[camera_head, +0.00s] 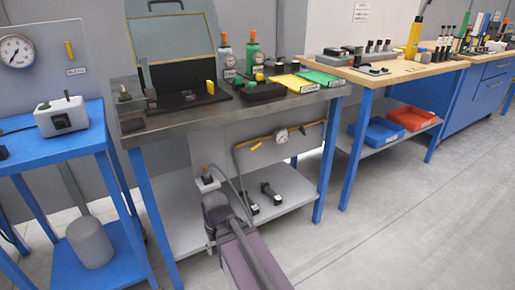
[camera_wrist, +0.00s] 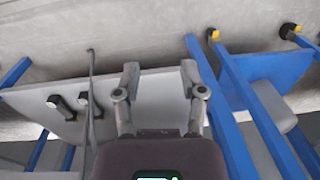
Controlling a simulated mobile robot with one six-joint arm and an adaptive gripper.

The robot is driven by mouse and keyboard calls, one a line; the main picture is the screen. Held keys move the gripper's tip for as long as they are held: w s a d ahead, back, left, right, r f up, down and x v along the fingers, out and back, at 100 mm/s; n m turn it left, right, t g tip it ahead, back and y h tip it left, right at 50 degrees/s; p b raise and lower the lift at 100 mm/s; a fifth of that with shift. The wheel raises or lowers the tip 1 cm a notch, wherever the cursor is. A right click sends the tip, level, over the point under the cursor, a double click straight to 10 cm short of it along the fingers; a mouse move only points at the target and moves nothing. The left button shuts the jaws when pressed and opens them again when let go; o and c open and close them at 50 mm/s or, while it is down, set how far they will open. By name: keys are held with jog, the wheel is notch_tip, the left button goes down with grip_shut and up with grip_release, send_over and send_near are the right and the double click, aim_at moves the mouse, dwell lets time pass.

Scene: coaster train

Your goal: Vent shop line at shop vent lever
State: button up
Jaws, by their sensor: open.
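Another yellow lever (camera_head: 69,50) is on the left panel; I cannot read which label names the shop vent lever. My gripper (camera_wrist: 160,88) is open and empty in the wrist view, above a grey shelf (camera_wrist: 150,88). My arm hides part of the head view.
The middle bench (camera_head: 170,125) holds an open case, bottles and yellow and green pads. Two black fittings (camera_head: 270,190) lie on its lower shelf. A blue table (camera_head: 40,150) stands left. Blue legs (camera_wrist: 240,85) are close right of my gripper. Floor (camera_head: 400,220) at right is clear.

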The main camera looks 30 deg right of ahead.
jog(key=shift+w+d+y, duration=0.8)
jog(key=shift+w+y, duration=0.2)
jog(key=shift+w, duration=0.35)
jog(key=m+t+y+b, duration=0.3)
jog(key=m+t+y, duration=0.35)
jog(key=t, duration=0.85)
send_near(257, 147)
jog(key=v, duration=0.3)
jog(key=shift+s+d+f+m, duration=0.15)
jog(key=shift+s+f+m, duration=0.1)
jog(key=shift+s+f, duration=0.05)
jog(key=shift+w, duration=0.1)
jog(key=x, duration=1.3)
jog(key=shift+w+a+r, duration=0.1)
jog(key=shift+w+a, duration=0.1)
jog(key=shift+w, duration=0.1)
